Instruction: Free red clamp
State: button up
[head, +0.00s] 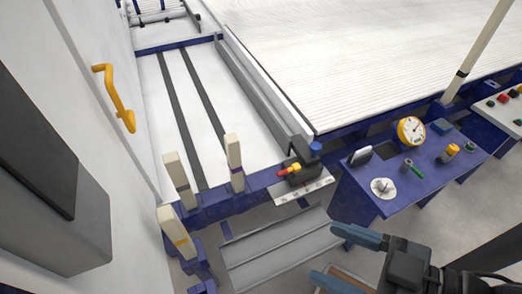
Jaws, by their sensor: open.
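A small red and yellow part (288,170), which looks like the red clamp, sits on a dark grey block near the middle of the head view. The block stands at the end of a blue beam, above a pale marked plate (303,191). My gripper (326,254) is at the lower right, with its two blue fingers spread apart and nothing visible between them. It is below and to the right of the red part in the picture, clear of it. The far side of the clamp is hidden.
Three cream posts (234,155) stand on blue supports to the left. A blue table (408,191) at the right holds a yellow gauge (411,130) and several small parts. A grey step (275,248) lies below the beam. A yellow handle (119,98) is on the left wall.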

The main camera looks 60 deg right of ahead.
aim_at(296, 167)
jog(key=k+l+z, duration=0.1)
jog(key=l+z, duration=0.65)
jog(key=l, duration=0.15)
